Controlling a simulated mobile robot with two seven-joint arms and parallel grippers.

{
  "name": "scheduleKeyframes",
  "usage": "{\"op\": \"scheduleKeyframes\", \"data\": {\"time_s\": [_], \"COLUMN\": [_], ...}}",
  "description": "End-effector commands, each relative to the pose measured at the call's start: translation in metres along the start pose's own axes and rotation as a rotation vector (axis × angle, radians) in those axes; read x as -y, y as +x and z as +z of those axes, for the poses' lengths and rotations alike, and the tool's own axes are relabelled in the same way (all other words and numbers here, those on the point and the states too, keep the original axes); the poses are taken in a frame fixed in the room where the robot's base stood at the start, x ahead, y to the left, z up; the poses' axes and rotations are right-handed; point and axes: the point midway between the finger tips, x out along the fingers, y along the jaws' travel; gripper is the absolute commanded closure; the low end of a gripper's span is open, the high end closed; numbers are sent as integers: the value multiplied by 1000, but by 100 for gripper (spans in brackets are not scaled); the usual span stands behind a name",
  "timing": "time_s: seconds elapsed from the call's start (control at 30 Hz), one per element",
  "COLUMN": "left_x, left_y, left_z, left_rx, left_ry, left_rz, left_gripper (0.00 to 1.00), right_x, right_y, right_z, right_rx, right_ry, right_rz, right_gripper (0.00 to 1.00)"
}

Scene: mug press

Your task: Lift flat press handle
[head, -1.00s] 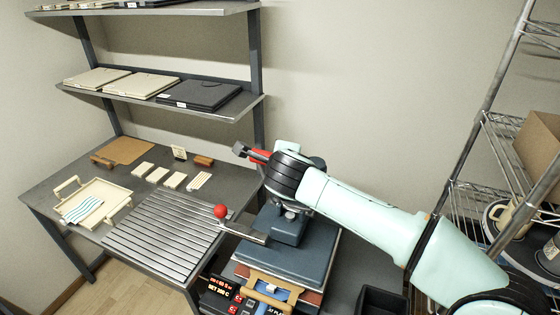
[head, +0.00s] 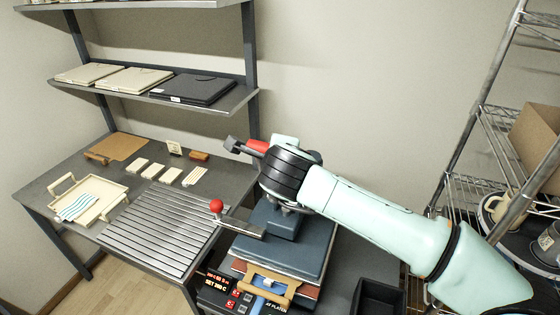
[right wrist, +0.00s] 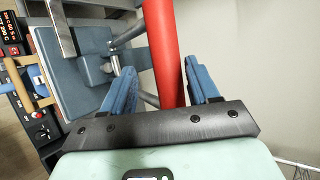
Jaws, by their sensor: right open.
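The flat press (head: 283,252) has a dark blue-grey upper plate with a column and a wooden front handle (head: 270,285). Its red lever handle (head: 257,146) sticks out at upper left, past my right wrist, with a dark end piece. In the right wrist view the red handle (right wrist: 165,45) runs between the two blue fingers of my right gripper (right wrist: 160,75). The gripper is open, one finger on each side of the handle. I cannot tell whether either finger touches it. In the head view my wrist hides the fingers and part of the handle. My left gripper is not in view.
A red ball knob (head: 216,206) stands left of the press, near a slatted metal rack (head: 160,229). A cream tray (head: 117,190) with a striped cloth lies farther left. A wire shelf (head: 470,190) is on the right, a dark bin (head: 378,299) at the front.

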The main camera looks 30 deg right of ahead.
Motion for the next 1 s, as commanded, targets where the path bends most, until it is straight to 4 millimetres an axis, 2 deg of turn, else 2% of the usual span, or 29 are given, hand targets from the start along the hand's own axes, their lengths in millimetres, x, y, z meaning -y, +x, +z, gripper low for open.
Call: {"op": "scheduleKeyframes", "data": {"time_s": [0.03,0.2,0.4,0.6,1.0], "left_x": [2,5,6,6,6], "left_y": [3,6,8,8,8], "left_z": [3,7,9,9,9], "left_rx": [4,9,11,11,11], "left_ry": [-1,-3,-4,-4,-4], "left_rz": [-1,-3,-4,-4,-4], "left_gripper": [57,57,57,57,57], "right_x": [-1,-1,-1,-1,-1], "right_y": [-13,-50,-79,-87,-87], "right_z": [-1,-1,-1,-1,-1], "right_rx": [4,1,-1,-3,-2], "right_ry": [1,2,0,1,0], "right_rz": [0,0,1,2,2], "right_gripper": [40,40,40,40,40]}}
